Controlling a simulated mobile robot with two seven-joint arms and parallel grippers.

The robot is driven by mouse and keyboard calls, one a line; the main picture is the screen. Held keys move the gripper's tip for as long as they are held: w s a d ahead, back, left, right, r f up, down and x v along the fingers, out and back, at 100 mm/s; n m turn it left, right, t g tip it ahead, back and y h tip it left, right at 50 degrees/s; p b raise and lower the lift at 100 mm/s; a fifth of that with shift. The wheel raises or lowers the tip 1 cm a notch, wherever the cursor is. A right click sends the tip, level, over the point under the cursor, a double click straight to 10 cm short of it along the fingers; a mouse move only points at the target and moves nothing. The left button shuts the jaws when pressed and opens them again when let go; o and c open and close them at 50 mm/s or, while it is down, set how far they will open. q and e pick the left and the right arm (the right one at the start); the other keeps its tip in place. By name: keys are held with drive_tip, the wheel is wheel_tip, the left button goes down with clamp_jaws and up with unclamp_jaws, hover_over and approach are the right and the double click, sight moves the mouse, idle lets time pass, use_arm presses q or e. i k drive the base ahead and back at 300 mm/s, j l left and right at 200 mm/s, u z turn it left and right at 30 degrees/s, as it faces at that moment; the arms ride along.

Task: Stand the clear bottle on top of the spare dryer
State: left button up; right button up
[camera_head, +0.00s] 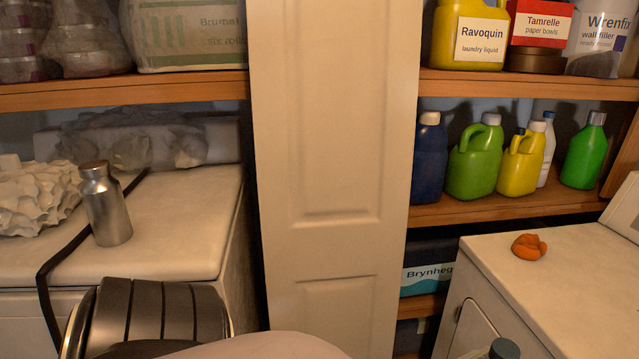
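Two white appliances are in view, one at the left (185,225) and one at the right (545,265) with a door in its front. No label shows which is the spare dryer. At the bottom right edge, a dark grey-blue cap (504,349) shows in front of the right appliance. It may belong to the clear bottle, but the body is cut off by the frame. A silver metal bottle (107,210) stands on the left appliance. Neither gripper can be made out. A dark ribbed part and a pale rounded part at the bottom look like my own.
A crumpled white cloth-like heap (38,198) lies on the left appliance. A small orange lump (529,246) sits on the right appliance, with bare top around it.

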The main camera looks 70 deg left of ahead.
sight(174, 236)
drive_tip(key=j+u, duration=0.15)
drive_tip(key=u, duration=0.9)
drive_tip(key=k+j, duration=0.05)
